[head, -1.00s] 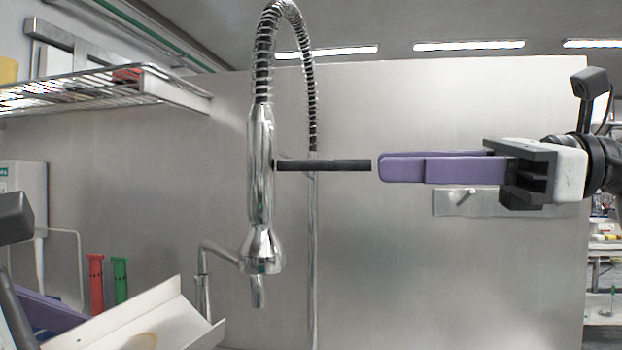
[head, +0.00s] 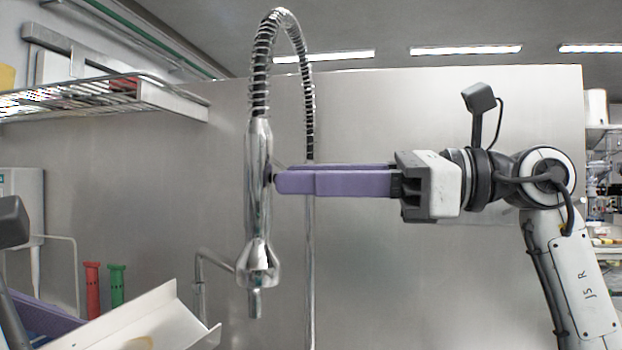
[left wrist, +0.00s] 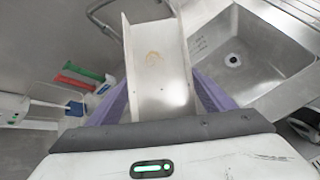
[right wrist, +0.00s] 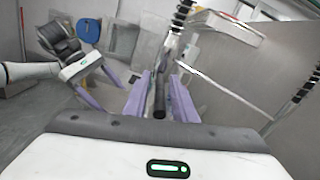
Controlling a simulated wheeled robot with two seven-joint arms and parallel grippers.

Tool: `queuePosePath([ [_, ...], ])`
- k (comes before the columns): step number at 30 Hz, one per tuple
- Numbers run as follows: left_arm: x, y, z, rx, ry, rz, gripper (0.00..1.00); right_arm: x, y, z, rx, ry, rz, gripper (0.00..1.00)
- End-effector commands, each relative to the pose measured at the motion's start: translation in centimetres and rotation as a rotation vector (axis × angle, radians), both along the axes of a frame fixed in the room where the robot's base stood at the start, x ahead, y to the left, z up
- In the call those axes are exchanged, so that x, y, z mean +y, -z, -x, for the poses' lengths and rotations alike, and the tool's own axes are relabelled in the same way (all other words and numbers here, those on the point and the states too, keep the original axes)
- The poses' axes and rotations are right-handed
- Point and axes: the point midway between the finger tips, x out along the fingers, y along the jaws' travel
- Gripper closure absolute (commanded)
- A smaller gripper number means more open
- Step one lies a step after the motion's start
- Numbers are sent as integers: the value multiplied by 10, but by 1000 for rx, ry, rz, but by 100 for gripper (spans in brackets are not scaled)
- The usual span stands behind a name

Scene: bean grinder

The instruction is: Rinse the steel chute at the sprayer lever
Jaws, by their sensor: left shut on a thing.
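The steel chute (head: 135,322) is a pale open trough at the lower left of the head view, tilted, with a brown stain inside. In the left wrist view the chute (left wrist: 157,85) lies between the purple fingers of my left gripper (head: 45,312), which is shut on it. The chute's outlet end is below and left of the sprayer head (head: 258,262). The dark sprayer lever (right wrist: 159,100) lies between the fingers of my right gripper (right wrist: 160,92), with gaps on both sides. In the head view those fingers hide most of the lever.
A steel sink basin (left wrist: 255,60) with a drain is right of the chute in the left wrist view. A wire shelf (head: 90,95) hangs at the upper left. Red (head: 92,290) and green (head: 117,285) handles stand behind the chute. A steel wall backs the sprayer.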

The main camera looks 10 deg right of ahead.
Motion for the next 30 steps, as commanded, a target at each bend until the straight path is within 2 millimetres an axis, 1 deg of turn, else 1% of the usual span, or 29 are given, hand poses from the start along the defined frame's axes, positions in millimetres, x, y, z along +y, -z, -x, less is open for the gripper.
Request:
queuePosePath([
  [1,0,-1,0,-3,0,1,59,0,0,0,0,0,0,85],
  [3,0,-1,0,-3,0,1,59,0,0,0,0,0,0,97],
  [4,0,-1,0,-3,0,1,59,0,0,0,0,0,0,100],
  [11,0,0,0,-3,0,1,59,0,1,0,-1,0,-3,100],
  [15,0,16,0,-3,0,1,59,0,9,0,-21,1,-53,100],
  [19,0,28,0,-3,0,1,59,0,10,0,-47,0,-115,100],
  [30,0,27,0,-3,0,1,59,0,6,0,-58,1,-138,100],
])
